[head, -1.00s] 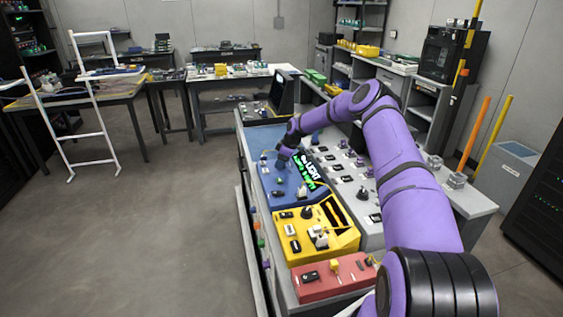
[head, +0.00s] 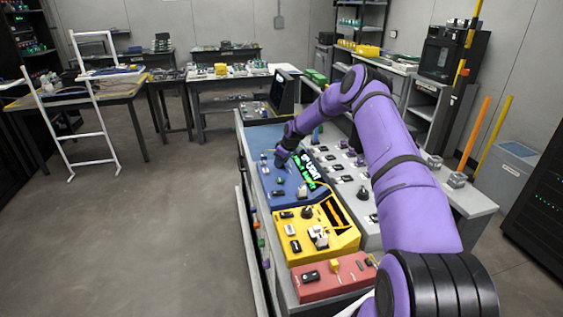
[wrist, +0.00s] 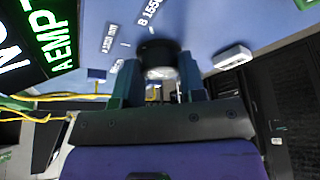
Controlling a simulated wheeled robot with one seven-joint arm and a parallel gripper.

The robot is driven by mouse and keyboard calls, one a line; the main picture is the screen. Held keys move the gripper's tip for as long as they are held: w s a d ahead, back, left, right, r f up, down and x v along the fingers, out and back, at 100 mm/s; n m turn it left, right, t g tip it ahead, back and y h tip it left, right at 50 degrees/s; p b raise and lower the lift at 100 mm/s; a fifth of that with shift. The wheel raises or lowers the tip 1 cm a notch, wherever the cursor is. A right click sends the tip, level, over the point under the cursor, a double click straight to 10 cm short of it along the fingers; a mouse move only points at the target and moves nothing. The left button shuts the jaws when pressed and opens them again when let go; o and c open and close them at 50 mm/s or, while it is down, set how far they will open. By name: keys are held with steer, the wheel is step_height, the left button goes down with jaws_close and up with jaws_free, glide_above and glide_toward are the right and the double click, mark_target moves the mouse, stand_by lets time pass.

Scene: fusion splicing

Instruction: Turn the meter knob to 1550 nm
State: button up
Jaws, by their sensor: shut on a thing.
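The blue meter panel (head: 282,187) lies on the bench, with a black display (head: 312,170) showing white and green text. My gripper (head: 281,158) is over the panel's left side, pointing down, and hides the knob in the head view. In the wrist view my gripper's two dark green fingers (wrist: 160,84) are shut on the round black meter knob (wrist: 157,50), one on each side. White labels on the blue face show beside it: a 1310 nm label (wrist: 109,37) and a B 1550 label (wrist: 150,12). I cannot tell which label the knob's mark points to.
A white rectangular part (wrist: 233,57) sits on the blue face right of the knob. A yellow unit (head: 292,245) and a red unit (head: 335,283) stand nearer on the same bench. A grey panel (head: 372,232) with small parts lies to the right.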

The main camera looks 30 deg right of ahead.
steer(key=m+h, duration=0.1)
steer(key=m, duration=0.1)
steer(key=m+h, duration=0.1)
steer(key=m, duration=0.2)
steer(key=shift+a+m+t, duration=0.1)
steer(key=shift+m+t, duration=0.2)
stand_by(0.4)
steer(key=o, duration=0.9)
steer(key=shift+r, duration=0.1)
steer(key=v, duration=1)
steer(key=shift+s+a+r, duration=0.1)
steer(key=shift+s+r, duration=0.05)
steer(key=shift+r, duration=0.15)
steer(key=shift+r, duration=0.1)
